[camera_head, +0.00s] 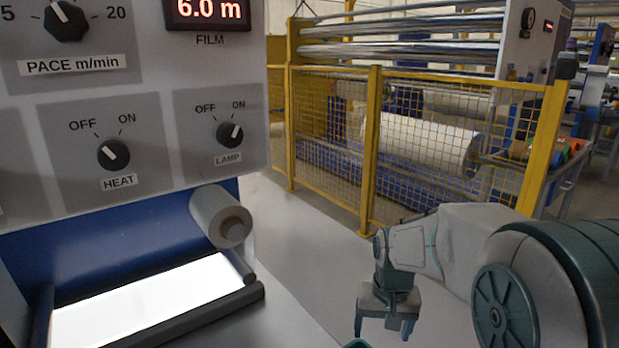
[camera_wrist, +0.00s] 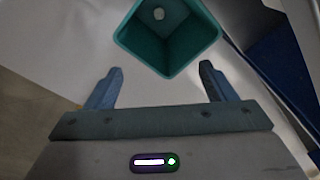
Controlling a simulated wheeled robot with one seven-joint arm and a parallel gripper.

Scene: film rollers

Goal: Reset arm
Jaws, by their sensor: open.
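My gripper (camera_head: 383,332) hangs at the end of my arm, right of the control panel and low in the head view, fingers pointing down. In the wrist view my gripper (camera_wrist: 160,70) is open, with nothing between its two blue-grey fingers. A teal square bin (camera_wrist: 130,40) lies just beyond the fingertips in that view. A small pale round thing (camera_wrist: 158,14) shows inside it. Only a sliver of teal (camera_head: 356,344) shows at the bottom edge of the head view.
The grey control panel (camera_head: 150,95) has a HEAT knob (camera_head: 113,154) toward OFF and a LAMP knob (camera_head: 229,134) toward ON. Below are a film roll (camera_head: 220,215) and a lit white plate (camera_head: 150,305). A yellow mesh fence (camera_head: 372,150) stands behind my arm.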

